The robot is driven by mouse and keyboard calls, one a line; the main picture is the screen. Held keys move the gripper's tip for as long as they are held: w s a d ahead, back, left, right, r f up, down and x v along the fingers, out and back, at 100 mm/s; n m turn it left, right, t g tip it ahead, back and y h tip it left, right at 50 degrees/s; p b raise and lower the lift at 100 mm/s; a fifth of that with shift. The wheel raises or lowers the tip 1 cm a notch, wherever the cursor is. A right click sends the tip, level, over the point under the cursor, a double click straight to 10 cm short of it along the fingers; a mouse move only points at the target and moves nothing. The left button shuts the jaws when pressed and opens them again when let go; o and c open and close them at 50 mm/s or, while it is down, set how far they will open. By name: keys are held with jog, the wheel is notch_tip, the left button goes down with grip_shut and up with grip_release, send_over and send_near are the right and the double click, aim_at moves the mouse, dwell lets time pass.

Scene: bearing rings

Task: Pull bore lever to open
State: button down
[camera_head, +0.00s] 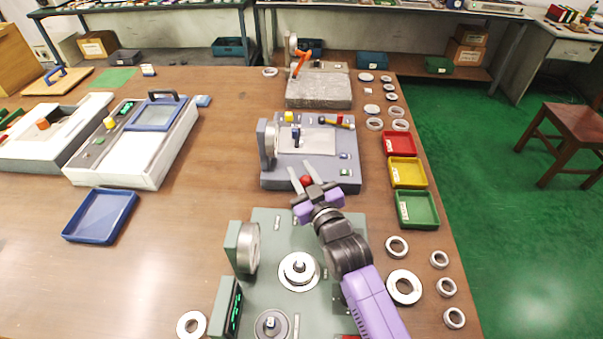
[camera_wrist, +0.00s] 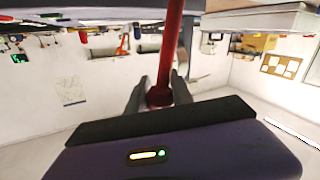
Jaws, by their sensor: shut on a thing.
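The bore lever shows in the wrist view as a red rod (camera_wrist: 171,48) ending in a rounded red knob. In the head view only its red knob (camera_head: 306,181) shows. My gripper (camera_head: 308,178) reaches forward to the front edge of the grey-blue gauge machine (camera_head: 350,172). Its two grey fingers are around the red knob, and in the wrist view the gripper (camera_wrist: 158,92) is shut on it. The rest of the lever is hidden in the head view, so I cannot tell there how it joins a machine.
A green-grey machine (camera_head: 262,220) with a ring on its spindle lies below my arm. Red (camera_head: 398,143), yellow (camera_head: 408,172) and green (camera_head: 417,209) trays and several loose bearing rings line the right edge. A blue tray (camera_head: 100,215) stands left, with clear table between.

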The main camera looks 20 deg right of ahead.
jog(key=c, duration=1.1)
grip_release()
jog(key=shift+s+f, duration=0.1)
jog(key=shift+s, duration=0.45)
jog(key=shift+s+d+r+b, duration=0.1)
jog(key=shift+s+b, duration=0.2)
jog(key=shift+s, duration=1.4)
jog(key=shift+s+d+r+b, duration=0.1)
jog(key=shift+s+b, duration=0.15)
jog(key=shift+s, duration=1.45)
